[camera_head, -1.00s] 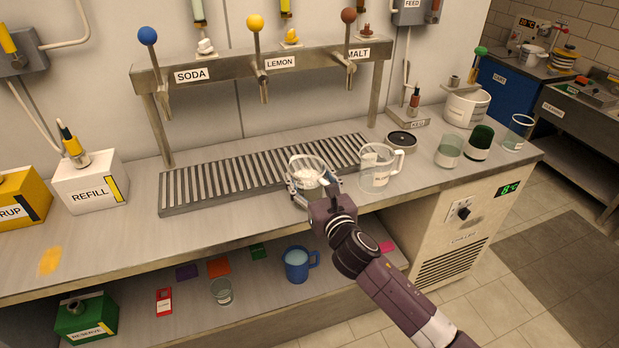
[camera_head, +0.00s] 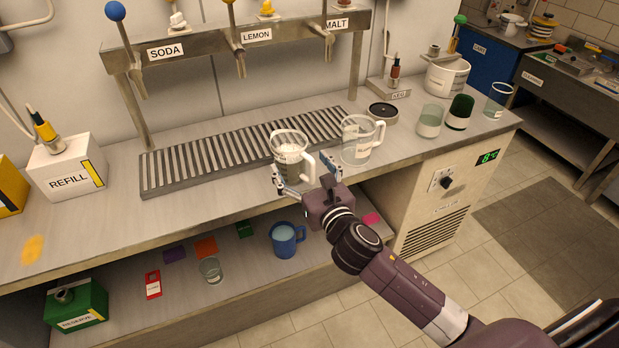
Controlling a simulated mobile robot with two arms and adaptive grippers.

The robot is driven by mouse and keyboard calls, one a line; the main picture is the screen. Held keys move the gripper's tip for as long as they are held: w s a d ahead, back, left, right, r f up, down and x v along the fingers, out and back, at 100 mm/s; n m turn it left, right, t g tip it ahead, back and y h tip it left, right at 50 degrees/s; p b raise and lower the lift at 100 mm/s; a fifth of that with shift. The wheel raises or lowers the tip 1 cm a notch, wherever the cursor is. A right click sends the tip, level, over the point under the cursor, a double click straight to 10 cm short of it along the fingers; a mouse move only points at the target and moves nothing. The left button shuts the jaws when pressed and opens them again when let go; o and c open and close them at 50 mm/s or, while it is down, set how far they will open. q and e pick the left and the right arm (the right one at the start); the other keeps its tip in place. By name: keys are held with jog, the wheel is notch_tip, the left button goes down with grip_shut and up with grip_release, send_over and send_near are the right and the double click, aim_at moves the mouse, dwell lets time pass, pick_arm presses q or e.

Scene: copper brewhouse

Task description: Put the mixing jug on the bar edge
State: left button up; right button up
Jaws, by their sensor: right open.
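A clear jug with pale contents and dark markings (camera_head: 288,152) stands upright on the counter near its front edge, before the drip grate; I take it as the mixing jug. Its handle points right toward my right gripper (camera_head: 304,175). That gripper is open, its fingers spread at the front of the jug, one low on the left and one to the right of the handle. I cannot tell whether a finger touches the jug. The front edge of the bar counter (camera_head: 228,217) runs just below it. My left gripper is not in view.
A second clear jug (camera_head: 356,151) stands close on the right. Several glasses, one a dark green glass (camera_head: 460,112), stand at the counter's right end. The slatted drip grate (camera_head: 215,163) lies behind. The lower shelf holds a blue mug (camera_head: 286,240). Counter left of the jug is clear.

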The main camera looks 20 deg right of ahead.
jog(key=s, duration=0.6)
jog(key=shift+r, duration=0.2)
jog(key=shift+d, duration=0.1)
jog(key=d+f+m+g+h, duration=0.15)
jog(key=f+m, duration=0.25)
jog(key=f, duration=0.6)
jog(key=d+f+m+g+y, duration=0.1)
jog(key=d+f+m+g, duration=0.15)
jog(key=f, duration=0.75)
jog(key=s+d+f+m+g, duration=0.1)
jog(key=s+f+m+g, duration=0.1)
jog(key=s+f+m, duration=0.35)
jog(key=s+f+m+g, duration=0.1)
jog(key=s+f+m, duration=0.1)
jog(key=f, duration=0.7)
jog(key=s+d+f+m+g, duration=0.1)
jog(key=s+f+m+g, duration=0.2)
jog(key=f, duration=0.5)
jog(key=s+a+f+m+g, duration=0.1)
jog(key=s+f+m, duration=0.4)
jog(key=s, duration=0.7)
jog(key=s+a+f+m+g, duration=0.1)
jog(key=s+f+m+g, duration=0.2)
jog(key=s, duration=0.9)
jog(key=s+a+f+m+g, duration=0.1)
jog(key=s+f+m+g, duration=0.1)
jog(key=s+f+m, duration=0.7)
jog(key=s+f, duration=0.3)
jog(key=s, duration=0.1)
jog(key=shift+a, duration=0.2)
